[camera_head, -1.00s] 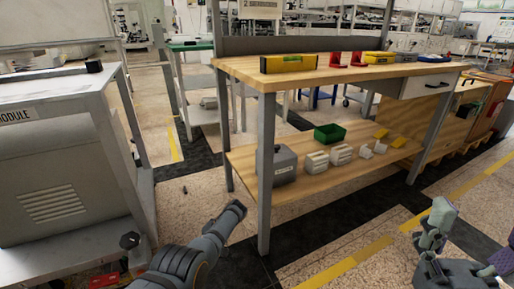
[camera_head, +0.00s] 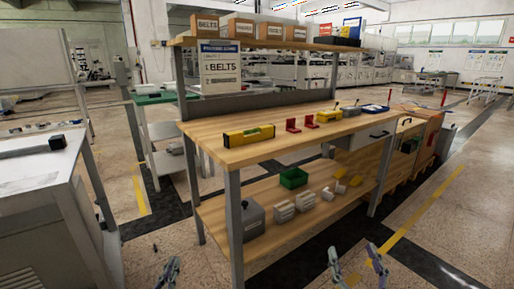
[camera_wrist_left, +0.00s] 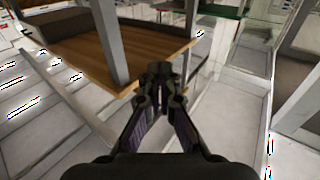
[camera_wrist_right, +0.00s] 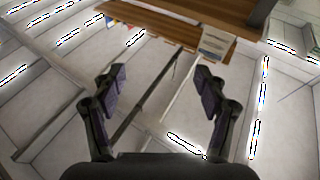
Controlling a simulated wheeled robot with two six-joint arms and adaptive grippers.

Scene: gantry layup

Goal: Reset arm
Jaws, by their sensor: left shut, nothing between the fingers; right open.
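My left gripper (camera_head: 168,272) is low at the bottom of the head view, in front of the workbench and apart from it. In the left wrist view the left gripper (camera_wrist_left: 162,92) is shut and empty, its fingertips together. My right gripper (camera_head: 354,262) is at the bottom right of the head view, over the floor in front of the bench. In the right wrist view the right gripper (camera_wrist_right: 158,78) is open, with nothing between its fingers. Most of both arms is out of the head view.
A wooden workbench (camera_head: 300,136) stands ahead with a yellow level (camera_head: 248,135) and red brackets on top. Its lower shelf (camera_head: 275,238) holds a green bin (camera_head: 293,178), a grey box (camera_head: 252,220) and white blocks. A grey cabinet (camera_head: 40,220) stands at left.

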